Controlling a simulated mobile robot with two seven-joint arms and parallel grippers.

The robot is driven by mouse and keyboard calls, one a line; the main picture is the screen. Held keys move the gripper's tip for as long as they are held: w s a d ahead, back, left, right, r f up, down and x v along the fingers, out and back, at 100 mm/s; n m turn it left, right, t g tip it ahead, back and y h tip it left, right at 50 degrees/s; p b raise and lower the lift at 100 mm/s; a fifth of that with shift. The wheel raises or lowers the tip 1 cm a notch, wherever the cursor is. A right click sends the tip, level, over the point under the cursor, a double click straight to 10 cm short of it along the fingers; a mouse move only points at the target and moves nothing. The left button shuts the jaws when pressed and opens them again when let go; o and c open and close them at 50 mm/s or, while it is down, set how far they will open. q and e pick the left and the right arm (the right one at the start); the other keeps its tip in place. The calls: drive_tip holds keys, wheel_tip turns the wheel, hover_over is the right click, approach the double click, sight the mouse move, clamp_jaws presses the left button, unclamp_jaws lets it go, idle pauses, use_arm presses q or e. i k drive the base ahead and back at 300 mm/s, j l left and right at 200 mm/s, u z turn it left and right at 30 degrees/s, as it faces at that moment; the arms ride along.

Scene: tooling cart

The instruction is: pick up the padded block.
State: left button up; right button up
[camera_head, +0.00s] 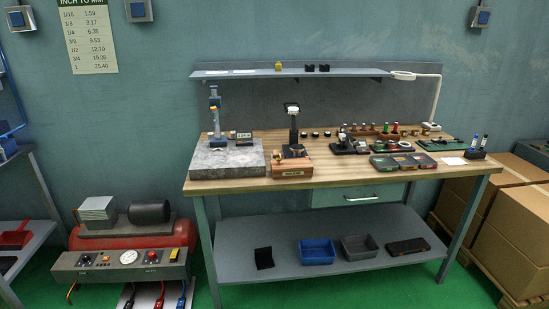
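I cannot tell for certain which thing is the padded block. The likeliest is a wooden block (291,168) with a small label on its front, at the front edge of the workbench left of centre. A dark piece (294,151) rests on top of it, with a dark upright and a pale head (292,107) just behind. The details are too small to make out. Neither of my grippers is in view.
The wooden bench (345,182) holds a grey stone plate with a gauge stand (213,110) at left, and several small tools and trays (403,161) at right. A shelf (300,73) hangs above. A compressor (135,240) stands left, cardboard boxes (510,215) right.

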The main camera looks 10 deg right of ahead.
sight(276, 153)
drive_tip(key=i+l+u, duration=0.35)
drive_tip(key=i, duration=0.3)
drive_tip(key=i+l+u, duration=0.4)
drive_tip(key=i+l, duration=0.15)
